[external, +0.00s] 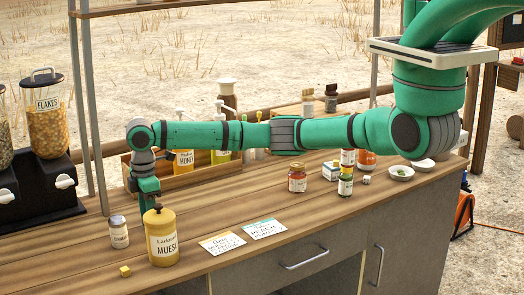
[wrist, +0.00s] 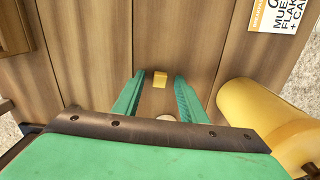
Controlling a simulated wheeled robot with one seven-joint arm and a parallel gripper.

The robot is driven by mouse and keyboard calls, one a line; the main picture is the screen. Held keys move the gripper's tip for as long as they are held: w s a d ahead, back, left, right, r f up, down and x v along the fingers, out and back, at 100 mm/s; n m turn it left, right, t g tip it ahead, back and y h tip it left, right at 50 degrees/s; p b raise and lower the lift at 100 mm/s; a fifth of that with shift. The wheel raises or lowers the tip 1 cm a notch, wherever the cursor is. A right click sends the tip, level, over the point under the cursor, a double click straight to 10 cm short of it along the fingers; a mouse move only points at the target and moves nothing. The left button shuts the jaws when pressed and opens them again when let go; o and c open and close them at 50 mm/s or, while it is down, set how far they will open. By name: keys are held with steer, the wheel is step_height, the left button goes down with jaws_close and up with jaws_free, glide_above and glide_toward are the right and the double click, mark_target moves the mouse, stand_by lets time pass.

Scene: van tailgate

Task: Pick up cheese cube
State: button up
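The cheese cube (external: 125,271) is a small yellow block on the wooden counter near its front left edge, left of the muesli canister. In the wrist view the cheese cube (wrist: 160,79) lies on the planks beyond the fingertips, in line with the gap between them. My gripper (wrist: 156,88) is open, with its two green fingers apart and nothing between them at the tips. In the external view my gripper (external: 150,205) points down behind the yellow muesli canister, which hides its fingertips.
The muesli canister (external: 162,238) stands close to my gripper; it also shows at right in the wrist view (wrist: 262,112). A small white-labelled jar (external: 119,232) stands behind the cube. Two cards (external: 222,242) lie to the right. Cereal dispensers (external: 47,115) stand at far left.

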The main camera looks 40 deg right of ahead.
jaws_close()
steer(key=shift+r, duration=0.15)
steer(key=shift+r, duration=0.65)
steer(key=s+d+r, duration=0.7)
steer(key=s+r, duration=0.4)
steer(key=s, duration=0.1)
steer(key=shift+r, duration=0.25)
